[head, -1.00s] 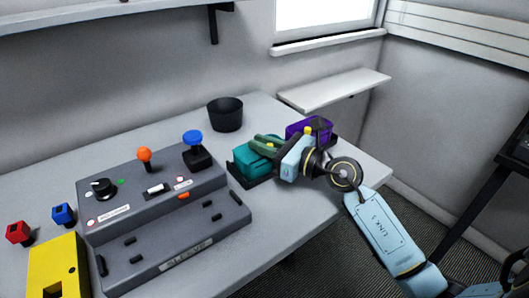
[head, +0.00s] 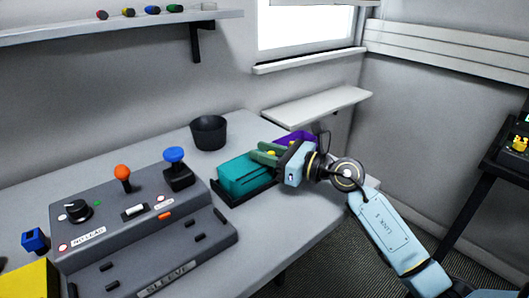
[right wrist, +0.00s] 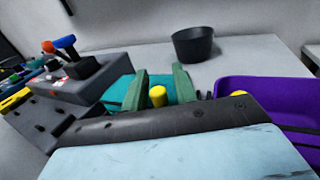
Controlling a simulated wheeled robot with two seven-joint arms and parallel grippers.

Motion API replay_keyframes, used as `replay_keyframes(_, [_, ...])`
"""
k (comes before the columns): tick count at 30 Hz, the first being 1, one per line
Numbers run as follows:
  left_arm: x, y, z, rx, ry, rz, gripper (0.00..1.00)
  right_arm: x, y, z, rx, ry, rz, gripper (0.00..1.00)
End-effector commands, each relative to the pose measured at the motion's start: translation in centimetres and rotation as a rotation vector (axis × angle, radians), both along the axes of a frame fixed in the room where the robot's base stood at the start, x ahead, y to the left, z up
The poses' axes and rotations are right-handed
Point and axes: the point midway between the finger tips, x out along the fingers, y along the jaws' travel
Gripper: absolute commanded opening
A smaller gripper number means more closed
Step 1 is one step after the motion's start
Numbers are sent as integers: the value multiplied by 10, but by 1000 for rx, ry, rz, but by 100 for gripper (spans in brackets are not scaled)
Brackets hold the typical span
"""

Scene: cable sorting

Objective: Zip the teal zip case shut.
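The teal zip case (head: 245,177) lies in a dark tray near the table's right side. In the right wrist view, part of the teal case (right wrist: 122,91) shows beyond my fingers. My right gripper (head: 264,152), with green fingers, is at the case's far right end, beside the purple case. Its fingers (right wrist: 159,85) are apart in the right wrist view. A yellow knob (right wrist: 158,96) shows between them, with gaps at its sides; I cannot tell whether it belongs to the teal case. The zip line is too small to read. My left gripper is not in view.
A purple case (head: 297,138) stands close to the right gripper. A black cup (head: 208,132) stands behind the teal case. A grey control panel (head: 140,235) with orange and blue knobs fills the table to the left. The table's front right edge is close.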

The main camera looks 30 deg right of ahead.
Motion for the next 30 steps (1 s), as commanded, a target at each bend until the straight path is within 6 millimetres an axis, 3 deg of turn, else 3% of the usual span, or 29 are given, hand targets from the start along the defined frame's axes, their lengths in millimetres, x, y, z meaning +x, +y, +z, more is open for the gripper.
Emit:
replay_keyframes(14, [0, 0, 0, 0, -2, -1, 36, -9, -6, -1, 0, 1, 0, 37])
replay_keyframes(30, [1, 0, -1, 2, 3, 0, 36, -91, -65, -1, 0, 2, 0, 37])
